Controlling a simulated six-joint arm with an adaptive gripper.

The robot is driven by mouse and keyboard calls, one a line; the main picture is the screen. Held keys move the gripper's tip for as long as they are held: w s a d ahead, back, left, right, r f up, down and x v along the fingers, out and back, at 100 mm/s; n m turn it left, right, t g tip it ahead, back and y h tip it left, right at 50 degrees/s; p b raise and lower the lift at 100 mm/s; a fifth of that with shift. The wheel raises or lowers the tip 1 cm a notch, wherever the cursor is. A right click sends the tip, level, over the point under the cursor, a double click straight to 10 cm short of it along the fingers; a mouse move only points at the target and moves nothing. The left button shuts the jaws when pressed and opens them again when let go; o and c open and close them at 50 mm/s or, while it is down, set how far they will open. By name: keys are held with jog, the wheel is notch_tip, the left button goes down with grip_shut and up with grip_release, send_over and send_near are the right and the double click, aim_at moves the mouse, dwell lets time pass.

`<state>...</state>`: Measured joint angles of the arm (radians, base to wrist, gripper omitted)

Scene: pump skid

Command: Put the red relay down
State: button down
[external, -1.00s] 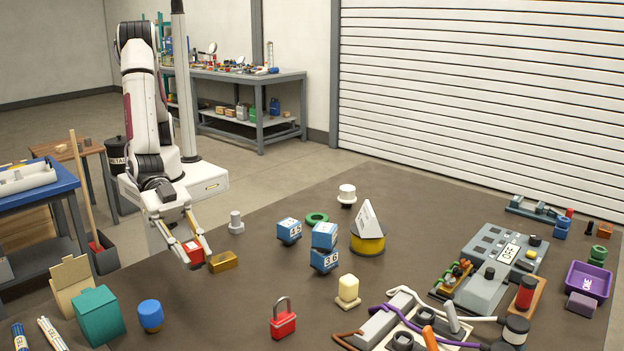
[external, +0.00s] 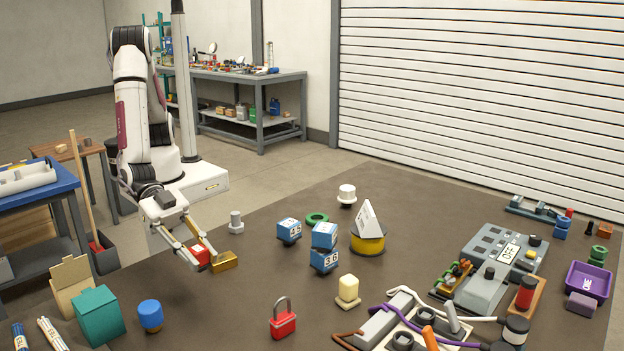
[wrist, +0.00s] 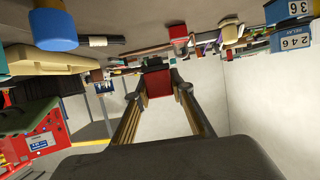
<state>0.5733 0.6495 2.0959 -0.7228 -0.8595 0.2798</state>
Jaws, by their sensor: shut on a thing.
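The red relay (external: 200,254) has a white top and sits between the fingertips of my gripper (external: 203,259), which is shut on it. In the wrist view the relay shows as a red block (wrist: 158,83) between the two fingers of my gripper (wrist: 158,88). In the external view it is low over the left part of the brown table, right by a brass block (external: 224,261). I cannot tell whether it touches the table or the brass block.
Blue number blocks (external: 289,231) stand to the right, with a grey knob (external: 236,222) behind. A blue cylinder (external: 150,316) and teal box (external: 98,314) stand in front to the left. A red padlock (external: 283,323) is at the front. Bare table lies between.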

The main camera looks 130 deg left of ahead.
send_over(207, 307)
jog(key=shift+s+f, duration=0.1)
jog(key=shift+f, duration=2.85)
jog(key=shift+f, duration=0.1)
jog(key=shift+f, duration=1.8)
jog(key=shift+f, duration=0.15)
jog(key=c, duration=1.8)
grip_release()
jog(key=shift+o, duration=0.2)
jog(key=shift+r, duration=0.2)
jog(key=shift+v, duration=6)
jog(key=shift+r, duration=0.1)
